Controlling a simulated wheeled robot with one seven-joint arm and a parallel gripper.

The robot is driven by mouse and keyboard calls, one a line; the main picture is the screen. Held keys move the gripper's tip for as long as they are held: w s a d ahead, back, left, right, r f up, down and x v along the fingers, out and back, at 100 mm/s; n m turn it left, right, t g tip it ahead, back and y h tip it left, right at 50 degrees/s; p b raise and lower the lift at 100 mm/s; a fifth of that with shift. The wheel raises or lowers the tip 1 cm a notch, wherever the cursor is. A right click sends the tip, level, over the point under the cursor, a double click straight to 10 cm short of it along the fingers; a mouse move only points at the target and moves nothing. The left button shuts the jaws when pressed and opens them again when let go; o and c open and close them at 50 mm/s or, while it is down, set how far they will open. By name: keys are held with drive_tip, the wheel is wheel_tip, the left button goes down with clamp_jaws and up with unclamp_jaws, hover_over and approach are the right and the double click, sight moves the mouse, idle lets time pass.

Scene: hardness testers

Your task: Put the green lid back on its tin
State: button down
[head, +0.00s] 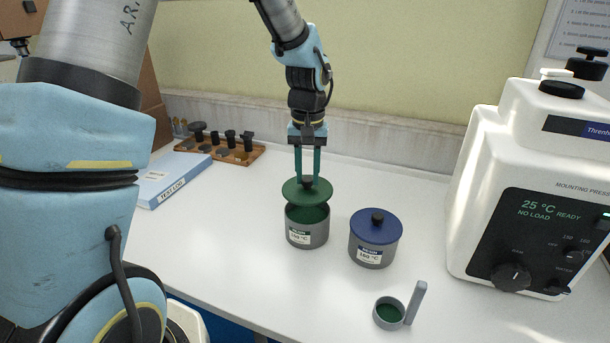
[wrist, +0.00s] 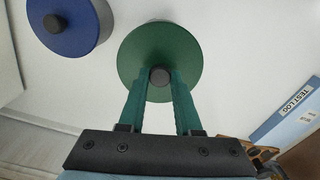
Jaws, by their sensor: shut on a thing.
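The green lid (head: 306,192) has a black knob and is held level just above its grey tin (head: 307,232), with a gap showing green contents inside. My gripper (head: 307,180) is shut on the lid's knob, pointing straight down. In the wrist view my gripper (wrist: 160,80) has its two green fingers on either side of the black knob, and the green lid (wrist: 160,45) hides nearly all of the tin below. In the head view the lid looks roughly centred over the tin or slightly towards its back.
A grey tin with a blue lid (head: 376,226) stands close to the right. A small scoop (head: 389,313) with green contents lies in front. The white mounting press (head: 510,190) is at the right. A test log binder (head: 175,180) and a wooden rack (head: 240,152) are at the back left.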

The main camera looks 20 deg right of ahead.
sight(307, 190)
drive_tip(key=shift+f+b, duration=1.6)
drive_tip(key=shift+f, duration=0.55)
drive_tip(key=shift+f+b, duration=0.3)
drive_tip(key=shift+f, duration=0.3)
drive_tip(key=c, duration=0.5)
unclamp_jaws()
wheel_tip(307, 190, up, 10)
drive_tip(key=shift+b, duration=0.8)
drive_tip(key=shift+a+r, duration=0.1)
drive_tip(key=shift+r, duration=0.35)
